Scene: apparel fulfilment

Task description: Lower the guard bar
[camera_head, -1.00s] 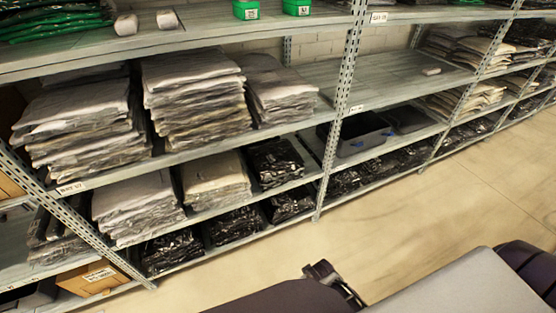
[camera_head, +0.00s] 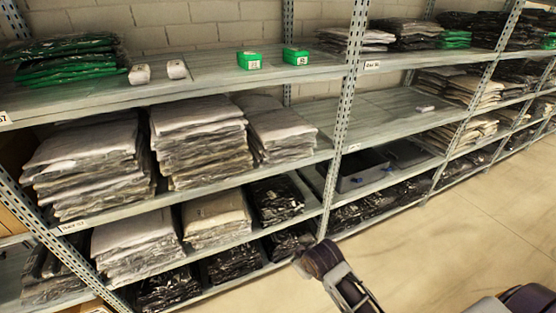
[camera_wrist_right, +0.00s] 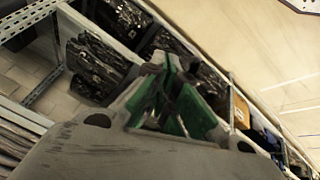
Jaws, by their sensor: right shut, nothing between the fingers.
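I cannot make out a guard bar in either view. My right gripper (camera_wrist_right: 172,72) shows in the right wrist view, with green inner pads on its fingers. The fingers come together at the tips, shut and empty, in front of shelves with dark bagged garments (camera_wrist_right: 97,62). In the head view a dark link of my right arm rises at the bottom, right of centre, in front of the aisle floor. My left gripper is in neither view.
A metal shelving rack (camera_head: 345,120) runs across the head view. It holds stacks of bagged garments (camera_head: 200,140), green boxes (camera_head: 249,61), small white items (camera_head: 140,74) and a dark bin (camera_head: 357,170). The aisle floor (camera_head: 450,230) at right looks clear.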

